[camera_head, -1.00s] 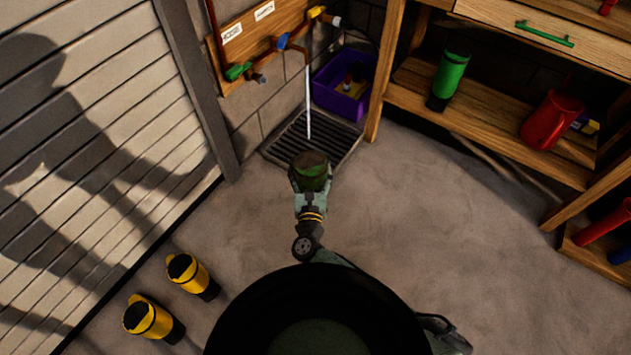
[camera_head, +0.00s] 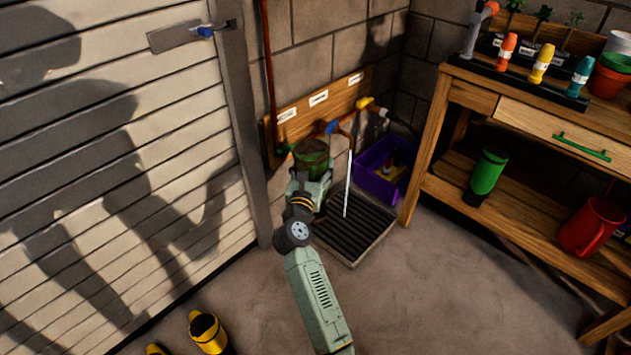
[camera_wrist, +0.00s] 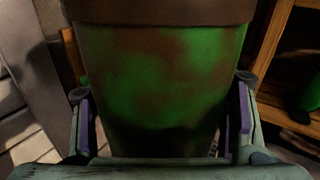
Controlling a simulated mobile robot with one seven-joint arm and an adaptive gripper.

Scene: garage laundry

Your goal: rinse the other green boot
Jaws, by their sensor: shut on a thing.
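My gripper (camera_head: 309,184) is shut on a green boot (camera_head: 312,158) smeared with brown mud. In the wrist view the muddy boot (camera_wrist: 160,85) fills the middle, with a purple-padded finger on each side. The boot is held up in front of the tap board, left of a thin running water stream (camera_head: 348,185). The stream falls onto a dark floor grate (camera_head: 352,232); boot and stream look apart. A clean-looking green boot (camera_head: 487,172) stands on the bench's lower shelf.
Labelled taps sit on a wooden board (camera_head: 330,108). A purple bin (camera_head: 376,170) stands behind the grate. The wooden bench (camera_head: 435,150) is at right, with a red jug (camera_head: 592,226). Yellow boots (camera_head: 208,330) stand at lower left. Open floor lies in front.

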